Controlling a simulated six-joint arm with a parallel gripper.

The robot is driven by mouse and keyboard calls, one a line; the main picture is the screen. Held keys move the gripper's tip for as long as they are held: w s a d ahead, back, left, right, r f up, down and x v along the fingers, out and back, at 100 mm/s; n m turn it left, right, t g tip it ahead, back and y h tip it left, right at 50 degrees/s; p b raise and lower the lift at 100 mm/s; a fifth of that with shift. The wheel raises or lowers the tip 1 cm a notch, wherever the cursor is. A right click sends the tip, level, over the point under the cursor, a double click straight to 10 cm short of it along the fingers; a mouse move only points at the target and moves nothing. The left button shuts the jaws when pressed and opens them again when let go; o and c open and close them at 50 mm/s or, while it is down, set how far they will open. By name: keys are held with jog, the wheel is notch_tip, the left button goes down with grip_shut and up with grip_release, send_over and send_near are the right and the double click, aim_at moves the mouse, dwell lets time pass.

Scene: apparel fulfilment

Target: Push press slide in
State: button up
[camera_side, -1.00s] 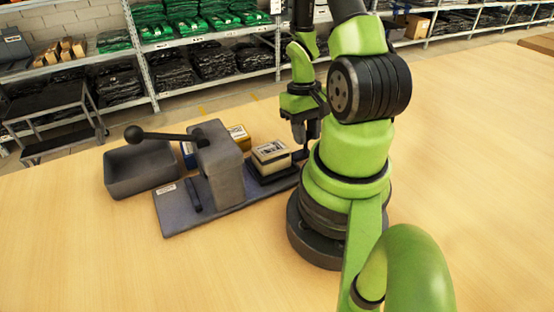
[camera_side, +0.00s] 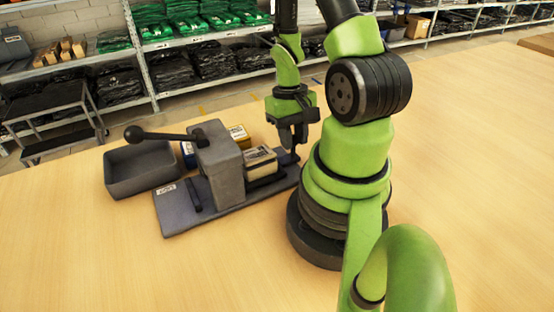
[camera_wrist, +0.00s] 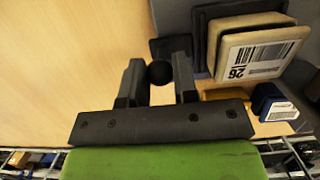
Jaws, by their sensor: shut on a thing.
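The press (camera_side: 217,172) is a grey block on a dark base plate (camera_side: 175,215), with a lever ending in a black ball (camera_side: 134,134). Its slide (camera_side: 268,181) carries a cream labelled block (camera_side: 260,155), partly beside and behind the press body in the side view. The block also shows in the wrist view (camera_wrist: 262,50), its label reading 26. My gripper (camera_side: 293,146) is at the slide's outer right end. In the wrist view my gripper (camera_wrist: 159,78) is shut on the slide's black ball knob (camera_wrist: 159,72), a finger on each side. The slide's inner end is hidden.
A grey open bin (camera_side: 140,170) stands left of the press and looks empty. The tabletop in front is clear. Shelves with packed garments (camera_side: 215,60) stand behind the table.

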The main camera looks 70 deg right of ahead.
aim_at(257, 153)
jog(key=shift+w+a, duration=2.9)
jog(key=shift+w, duration=0.1)
jog(key=shift+o, duration=0.8)
jog(key=shift+w+a, duration=0.15)
jog(key=o, duration=0.5)
jog(key=shift+o, duration=0.4)
jog(key=shift+r, duration=3.5)
